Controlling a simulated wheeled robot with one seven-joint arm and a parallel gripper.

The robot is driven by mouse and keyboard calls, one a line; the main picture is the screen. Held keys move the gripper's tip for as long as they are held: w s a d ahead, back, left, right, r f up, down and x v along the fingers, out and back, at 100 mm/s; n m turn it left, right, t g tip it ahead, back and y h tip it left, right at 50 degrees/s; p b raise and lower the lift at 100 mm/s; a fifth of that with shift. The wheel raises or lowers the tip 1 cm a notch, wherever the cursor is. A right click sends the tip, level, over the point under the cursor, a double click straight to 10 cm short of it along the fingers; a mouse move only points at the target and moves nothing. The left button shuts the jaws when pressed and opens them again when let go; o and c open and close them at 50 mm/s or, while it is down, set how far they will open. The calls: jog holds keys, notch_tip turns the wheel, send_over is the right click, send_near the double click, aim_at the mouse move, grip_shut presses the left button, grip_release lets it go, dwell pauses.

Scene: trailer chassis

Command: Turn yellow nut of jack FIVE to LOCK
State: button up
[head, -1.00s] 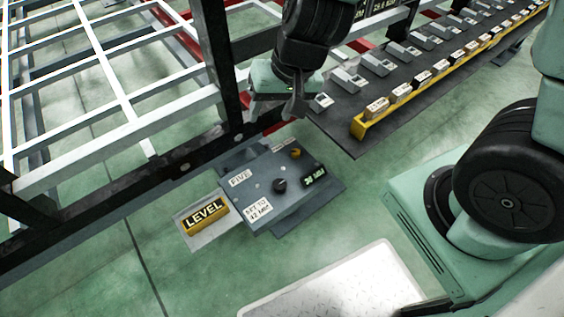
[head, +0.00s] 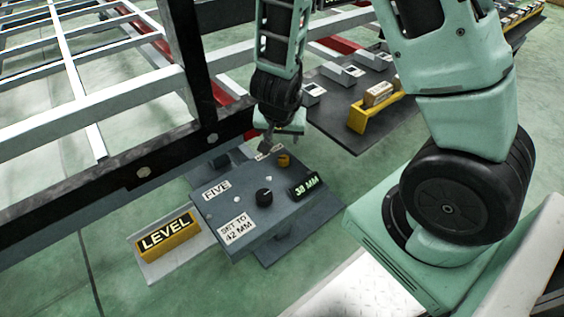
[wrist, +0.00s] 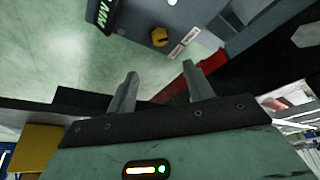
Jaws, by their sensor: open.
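The jack FIVE box (head: 240,200) is grey-blue with a FIVE label, a "SET TO 42 MM" label, a black knob (head: 264,197) and a display (head: 306,186) reading 38 MM. The yellow nut (head: 284,160) sits at its far corner beside a white label (head: 268,152) too small to read and partly hidden. In the wrist view the nut (wrist: 160,37) has a dark slot and lies beyond the fingertips, apart from them. My gripper (head: 268,140) is just behind the nut's corner of the box. In the wrist view my gripper (wrist: 161,82) is open and empty.
A yellow LEVEL block (head: 168,239) sits on a plate left of the box. The dark chassis beam (head: 120,175) runs behind the box. A dark rack (head: 345,125) with grey blocks and a yellow rail stands behind right. Green floor is free in front.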

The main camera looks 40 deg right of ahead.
aim_at(284, 158)
jog(key=b+x, duration=1)
jog(key=x, duration=0.5)
jog(key=shift+s+a, duration=0.1)
jog(key=c, duration=1)
